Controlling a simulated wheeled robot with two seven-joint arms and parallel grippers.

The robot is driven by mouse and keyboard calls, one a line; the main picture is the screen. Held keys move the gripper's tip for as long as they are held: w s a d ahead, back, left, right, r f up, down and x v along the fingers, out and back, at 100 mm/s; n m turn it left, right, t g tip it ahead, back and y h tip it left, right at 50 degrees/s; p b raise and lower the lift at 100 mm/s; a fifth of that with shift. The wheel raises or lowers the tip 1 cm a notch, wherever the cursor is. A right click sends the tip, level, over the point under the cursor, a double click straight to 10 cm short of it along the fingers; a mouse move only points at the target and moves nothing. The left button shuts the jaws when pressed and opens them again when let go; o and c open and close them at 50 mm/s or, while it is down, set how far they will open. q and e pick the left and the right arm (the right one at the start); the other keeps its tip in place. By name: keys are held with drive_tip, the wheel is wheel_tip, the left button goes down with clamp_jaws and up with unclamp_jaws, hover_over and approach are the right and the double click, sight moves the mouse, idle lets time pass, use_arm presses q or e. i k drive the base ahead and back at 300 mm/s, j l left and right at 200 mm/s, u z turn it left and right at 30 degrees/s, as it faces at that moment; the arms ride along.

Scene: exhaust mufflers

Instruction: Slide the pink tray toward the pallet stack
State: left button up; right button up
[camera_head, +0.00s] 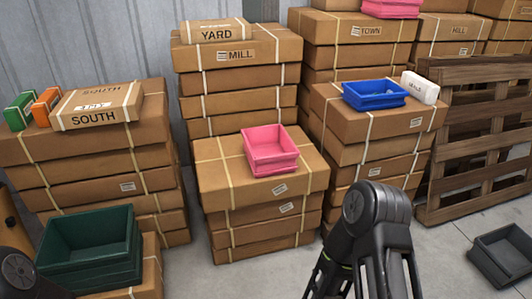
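A pink tray (271,162) sits upright on top of the low middle stack of cardboard boxes (222,178), near its back right part. A second pink tray (391,10) is on a taller stack at the top, partly cut off by the picture edge. Wooden pallets (473,188) stand at the right side, beyond the stack with the blue tray. One of my dark arm links shows at the bottom right of centre, in front of the boxes, and part of another at the bottom left corner. Neither gripper's fingertips can be seen.
A blue tray (374,101) and a white package (420,87) sit on the right box stack. A green crate (92,272) is at the lower left, a dark grey tray (507,258) on the floor at right. Bare floor (440,262) lies before the pallets.

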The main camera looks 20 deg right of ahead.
sight(270, 151)
drive_tip(key=i+l, duration=0.2)
drive_tip(key=i, duration=0.25)
drive_tip(key=i+l, duration=0.2)
drive_tip(key=i, duration=0.3)
drive_tip(key=i+l+u, duration=0.1)
drive_tip(key=i, duration=0.35)
drive_tip(key=i+l, duration=0.35)
drive_tip(key=i, duration=0.15)
